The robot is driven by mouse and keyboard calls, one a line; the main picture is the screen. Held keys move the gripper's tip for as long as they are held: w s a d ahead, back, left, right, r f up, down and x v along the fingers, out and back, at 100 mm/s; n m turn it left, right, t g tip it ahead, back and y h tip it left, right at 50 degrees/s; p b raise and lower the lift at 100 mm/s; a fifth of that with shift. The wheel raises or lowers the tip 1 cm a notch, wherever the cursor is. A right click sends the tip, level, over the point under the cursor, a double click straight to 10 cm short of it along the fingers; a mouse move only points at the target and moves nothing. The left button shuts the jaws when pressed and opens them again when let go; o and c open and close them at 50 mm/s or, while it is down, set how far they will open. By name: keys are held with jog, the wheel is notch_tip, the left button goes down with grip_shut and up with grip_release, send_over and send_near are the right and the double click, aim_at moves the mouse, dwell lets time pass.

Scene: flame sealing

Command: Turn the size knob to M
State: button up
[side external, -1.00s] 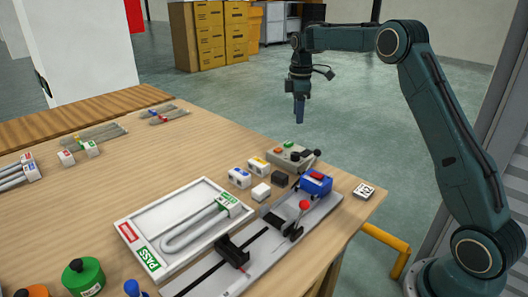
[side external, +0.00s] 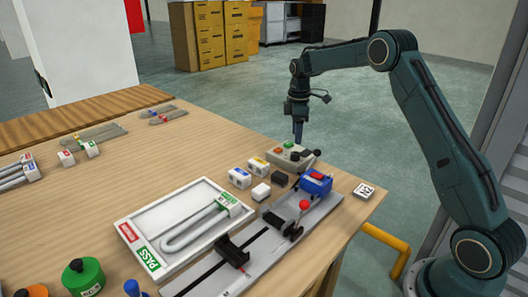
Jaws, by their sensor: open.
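A small beige control box (side external: 288,155) sits near the table's back right edge, with a green button, an orange button and dark parts on top. The size knob appears to be one of its dark parts, but its setting and markings are too small to read. My gripper (side external: 298,140) points straight down just above and behind the box's right part, close to it. From this side I cannot tell whether the fingers touch a knob. The jaws are open, though the gap between the fingers is hard to see.
A blue device (side external: 316,184) with a black lever stands in front of the box. A grey rail fixture (side external: 262,250) with a red-tipped lever runs forward. A white tray (side external: 128,234) holds a bent tube. Small white blocks (side external: 239,178) sit left of the box. Air above is clear.

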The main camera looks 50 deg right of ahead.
aim_at(295, 153)
jog(key=shift+f, duration=3.55)
jog(key=c, duration=1)
